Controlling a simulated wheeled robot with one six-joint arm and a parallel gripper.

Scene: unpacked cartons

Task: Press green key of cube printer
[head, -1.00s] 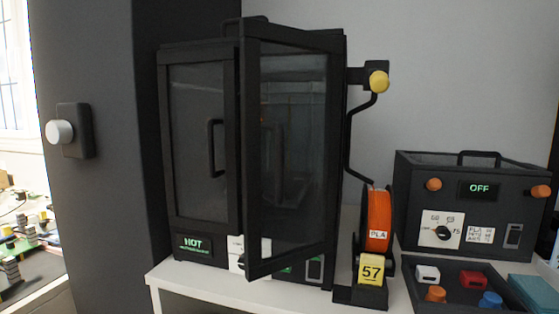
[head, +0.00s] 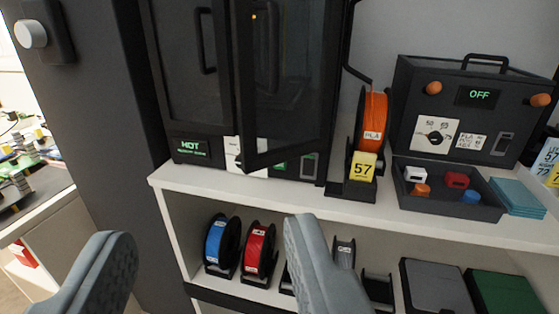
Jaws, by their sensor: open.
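The cube printer (head: 184,75) is a black cabinet with two glazed doors on the white shelf top. Its left door looks closed; its right door (head: 285,80) stands ajar towards me. A small green patch (head: 281,165), perhaps the green key, shows on the lower front panel, partly hidden by the open door's lower corner. A green-lit display (head: 192,147) at lower left reads HOT. My gripper (head: 204,228) is open and empty, its two grey fingers low in the picture, apart from the printer in view.
An orange PLA spool (head: 371,122) with a yellow 57 tag stands right of the printer. Further right are a black box (head: 470,97) reading OFF and a tray (head: 450,207) of small parts. Spools and cases fill the lower shelf. A dark wall (head: 95,110) rises at left.

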